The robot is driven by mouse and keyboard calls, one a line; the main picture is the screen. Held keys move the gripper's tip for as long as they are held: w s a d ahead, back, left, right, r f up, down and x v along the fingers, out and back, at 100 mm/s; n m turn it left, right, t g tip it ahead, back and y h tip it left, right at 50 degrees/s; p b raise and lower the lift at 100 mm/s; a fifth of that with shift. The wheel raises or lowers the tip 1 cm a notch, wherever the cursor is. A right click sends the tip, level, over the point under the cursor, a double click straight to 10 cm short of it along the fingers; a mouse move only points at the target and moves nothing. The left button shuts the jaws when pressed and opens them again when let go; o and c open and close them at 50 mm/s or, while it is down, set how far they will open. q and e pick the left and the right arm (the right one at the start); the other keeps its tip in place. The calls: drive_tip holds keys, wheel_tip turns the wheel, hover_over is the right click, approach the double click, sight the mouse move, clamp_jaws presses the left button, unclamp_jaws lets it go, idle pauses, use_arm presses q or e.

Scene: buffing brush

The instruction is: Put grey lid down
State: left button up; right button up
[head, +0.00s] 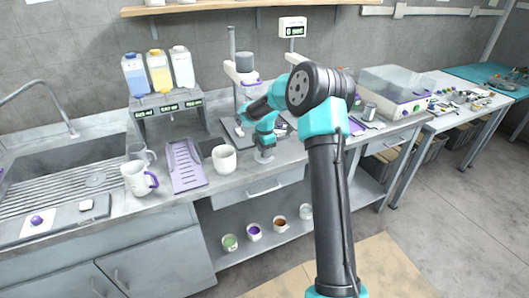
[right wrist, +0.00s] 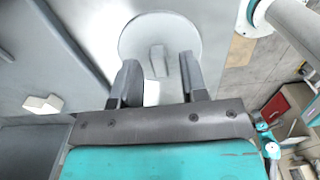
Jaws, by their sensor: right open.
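The grey lid (right wrist: 139,38) shows in the right wrist view as a pale round disc with a small block-shaped handle (right wrist: 157,60) on top. My right gripper (right wrist: 159,72) is open, with one finger on each side in front of the handle. I cannot tell whether the fingers touch the handle. In the head view my right gripper (head: 264,154) points down at the counter, right of a white cup (head: 224,159). The lid is hard to make out there behind my gripper. My left gripper is not in view.
A purple rack (head: 184,166) and a white mug with a purple handle (head: 136,180) stand left of the cup. A mixer-like stand (head: 232,72) is behind my gripper. A clear-covered box (head: 395,92) stands to the right. Several small cups sit on the lower shelf.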

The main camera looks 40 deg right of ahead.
wheel_tip(320, 180, up, 12)
drive_tip(key=shift+f, duration=0.2)
drive_tip(key=shift+a, duration=0.1)
idle(0.7)
